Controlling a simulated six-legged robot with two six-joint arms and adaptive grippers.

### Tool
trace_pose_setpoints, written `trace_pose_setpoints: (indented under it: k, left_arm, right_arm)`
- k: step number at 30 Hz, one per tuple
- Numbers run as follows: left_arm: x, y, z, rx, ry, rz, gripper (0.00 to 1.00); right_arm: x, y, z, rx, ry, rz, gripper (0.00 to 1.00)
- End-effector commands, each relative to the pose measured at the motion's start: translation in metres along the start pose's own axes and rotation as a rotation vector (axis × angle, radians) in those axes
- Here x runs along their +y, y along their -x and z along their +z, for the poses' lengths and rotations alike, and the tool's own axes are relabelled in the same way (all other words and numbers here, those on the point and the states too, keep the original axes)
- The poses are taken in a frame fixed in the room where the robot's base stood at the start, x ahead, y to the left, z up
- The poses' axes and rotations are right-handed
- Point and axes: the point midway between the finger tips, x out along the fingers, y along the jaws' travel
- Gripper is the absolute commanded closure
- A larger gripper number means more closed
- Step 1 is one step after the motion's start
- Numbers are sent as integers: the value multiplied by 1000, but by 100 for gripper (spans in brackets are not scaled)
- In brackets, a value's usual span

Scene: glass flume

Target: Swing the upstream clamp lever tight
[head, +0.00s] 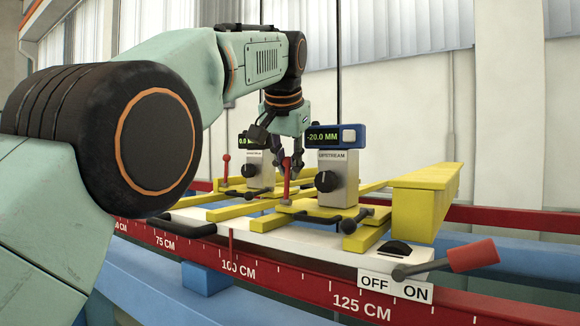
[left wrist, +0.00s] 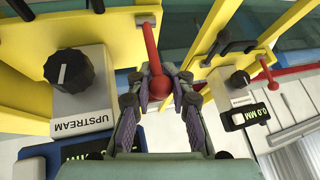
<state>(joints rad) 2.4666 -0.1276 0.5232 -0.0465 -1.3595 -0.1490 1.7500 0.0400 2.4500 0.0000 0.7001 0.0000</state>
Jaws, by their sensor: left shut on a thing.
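The upstream gauge (head: 338,175) is a grey post on a yellow base, with a black knob and a blue display reading -20.0 MM. The upstream clamp lever (head: 287,180) is a red, ball-topped lever standing roughly upright on the yellow base, left of the post. My left gripper (head: 290,162) comes down from above and is shut on it. In the left wrist view the two fingers (left wrist: 160,88) pinch the red ball of the lever (left wrist: 151,42), beside the post marked UPSTREAM (left wrist: 82,95). My right gripper is not in view.
A second gauge (head: 257,170) reading 0.0 MM stands behind, with its own red lever (head: 226,167). A yellow beam (head: 428,180) lies at right. A red-handled switch lever (head: 473,256) sits by the OFF/ON plate (head: 395,287). A red scale rail (head: 290,285) runs along the front.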

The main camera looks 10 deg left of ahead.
Motion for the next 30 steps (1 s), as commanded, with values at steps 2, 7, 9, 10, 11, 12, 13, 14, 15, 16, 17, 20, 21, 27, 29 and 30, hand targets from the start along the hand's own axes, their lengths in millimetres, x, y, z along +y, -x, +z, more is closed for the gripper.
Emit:
trace_pose_setpoints:
  k: [2,7,9,10,11,12,13,14,15,16,17,20,21,27,29,30]
  left_arm:
    - [-4,9,-5,20,0,-8,100]
    - [-4,9,-4,14,-1,-8,100]
    - [-4,8,-4,13,-1,-8,100]
    - [-4,8,-4,13,-1,-8,100]
    - [-4,8,-4,13,-1,-8,100]
    - [-4,8,-4,13,-1,-8,100]
    - [-4,8,-4,13,-1,-8,100]
    - [-4,8,-5,13,-1,-8,100]
    - [-4,8,-5,13,-1,-8,100]
    - [-4,8,-5,13,-1,-8,100]
    - [-4,8,-5,13,-1,-8,100]
    - [-4,7,-5,11,-1,-8,74]
    - [-4,6,-5,10,-1,-7,71]
    - [-2,4,-3,3,-2,-4,56]
    - [-2,3,-3,2,-2,-4,56]
    - [-2,3,-3,1,-2,-3,56]
  right_arm:
    - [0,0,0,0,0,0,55]
    - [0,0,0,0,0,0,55]
    - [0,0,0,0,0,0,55]
    - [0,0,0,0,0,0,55]
    - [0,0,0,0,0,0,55]
    - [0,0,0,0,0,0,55]
    - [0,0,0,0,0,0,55]
    - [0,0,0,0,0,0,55]
    - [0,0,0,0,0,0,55]
    - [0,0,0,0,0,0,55]
    - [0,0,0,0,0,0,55]
    - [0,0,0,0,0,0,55]
    - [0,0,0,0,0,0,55]
    - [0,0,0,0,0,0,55]
    - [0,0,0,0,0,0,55]
    - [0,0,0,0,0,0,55]
